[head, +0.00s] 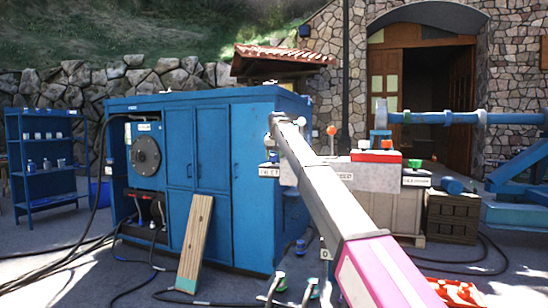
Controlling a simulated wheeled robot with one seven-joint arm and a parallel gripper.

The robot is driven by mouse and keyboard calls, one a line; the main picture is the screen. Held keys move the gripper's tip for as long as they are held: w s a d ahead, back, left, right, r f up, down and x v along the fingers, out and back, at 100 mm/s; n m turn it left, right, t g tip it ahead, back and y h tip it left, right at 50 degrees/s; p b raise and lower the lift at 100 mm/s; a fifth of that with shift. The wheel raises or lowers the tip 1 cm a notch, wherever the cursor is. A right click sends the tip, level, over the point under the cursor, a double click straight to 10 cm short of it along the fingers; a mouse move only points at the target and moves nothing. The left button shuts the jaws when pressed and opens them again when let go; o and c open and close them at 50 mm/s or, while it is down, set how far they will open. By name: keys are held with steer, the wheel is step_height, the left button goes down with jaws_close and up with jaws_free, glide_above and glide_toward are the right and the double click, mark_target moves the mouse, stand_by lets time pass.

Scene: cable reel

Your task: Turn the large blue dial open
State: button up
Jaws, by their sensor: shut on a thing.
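My arm reaches from the lower right towards the centre, and its far end hangs over the left end of a pale stone-topped bench (343,181). My gripper (271,149) is small and partly hidden there, pointing down. It is shut on what looks like the large blue dial (271,158), just above a white label. The dial's marking and how far it is turned are too small to tell.
A tall blue cabinet (205,160) with a dark round flange (146,156) stands behind to the left. A red block (376,156) and a red-topped rod (331,131) stand on the bench. A plank (194,243) leans on the cabinet. Black cables cross the ground.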

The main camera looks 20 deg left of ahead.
steer(key=m+h, duration=0.1)
steer(key=m, duration=0.2)
steer(key=shift+a+m+t, duration=0.1)
steer(key=shift+m+t, duration=0.2)
steer(key=m+h, duration=0.1)
steer(key=m, duration=0.2)
steer(key=shift+a+m+h, duration=0.1)
steer(key=shift+m+h, duration=0.2)
steer(key=shift+h, duration=0.1)
steer(key=m+h, duration=0.1)
steer(key=m, duration=0.2)
steer(key=m+g+h, duration=0.1)
steer(key=m, duration=0.2)
steer(key=shift+a+m, duration=0.1)
steer(key=shift+m, duration=0.2)
steer(key=o, duration=0.9)
steer(key=v, duration=1)
steer(key=shift+a+r, duration=0.25)
steer(key=shift+r, duration=0.1)
